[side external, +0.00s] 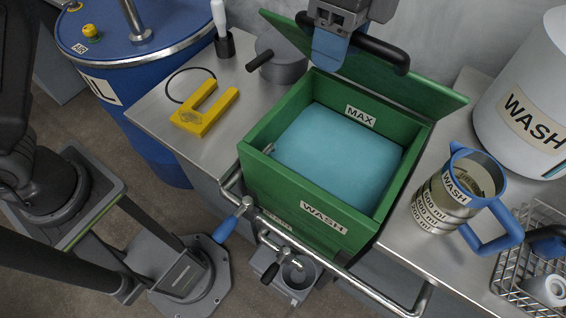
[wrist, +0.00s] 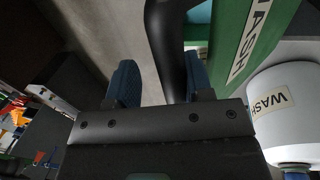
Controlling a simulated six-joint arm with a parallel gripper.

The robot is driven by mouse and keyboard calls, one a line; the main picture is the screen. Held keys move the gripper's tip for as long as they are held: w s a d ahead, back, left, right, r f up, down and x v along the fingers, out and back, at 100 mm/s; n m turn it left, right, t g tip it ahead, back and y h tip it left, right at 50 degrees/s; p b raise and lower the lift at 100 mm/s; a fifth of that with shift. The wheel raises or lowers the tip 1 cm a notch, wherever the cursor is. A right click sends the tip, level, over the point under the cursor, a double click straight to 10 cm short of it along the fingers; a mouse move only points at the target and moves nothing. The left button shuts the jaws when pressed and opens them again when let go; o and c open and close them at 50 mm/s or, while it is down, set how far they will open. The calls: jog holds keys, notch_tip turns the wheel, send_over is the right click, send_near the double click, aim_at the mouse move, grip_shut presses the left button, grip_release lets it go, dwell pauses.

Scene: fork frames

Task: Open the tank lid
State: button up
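The green tank (side external: 285,199) labelled WASH stands on the metal bench with blue liquid (side external: 335,150) inside. Its green lid (side external: 428,92) is raised and leans back behind the tank, leaving the mouth uncovered. A black bar handle (side external: 385,52) is on the lid's upper edge. My gripper (side external: 329,50) is at the left part of this handle. In the wrist view, the blue fingers of my gripper (wrist: 157,85) are apart, with the black handle (wrist: 164,45) passing between them, closer to the right finger. A gap shows beside the left finger.
A measuring jug (side external: 445,200) stands right of the tank, near a wire basket (side external: 535,245) and a white WASH drum (side external: 530,100). A yellow U-shaped piece (side external: 208,112) and a grey round pot (side external: 285,68) are left. A metal rail (side external: 335,270) runs along the front.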

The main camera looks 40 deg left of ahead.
jog(key=s+f+t, duration=0.2)
jog(key=s+f, duration=0.4)
jog(key=f, duration=0.6)
jog(key=s+f+t, duration=0.2)
jog(key=s+f, duration=0.4)
jog(key=f, duration=0.6)
notch_tip(320, 180, up, 16)
jog(key=shift+s, duration=0.3)
dwell(1.2)
notch_tip(320, 180, up, 5)
jog(key=s+t, duration=0.2)
jog(key=s, duration=0.1)
jog(key=x, duration=1.3)
jog(key=shift+w+d+f, duration=0.15)
jog(key=shift+w+f, duration=0.05)
jog(key=shift+f, duration=0.05)
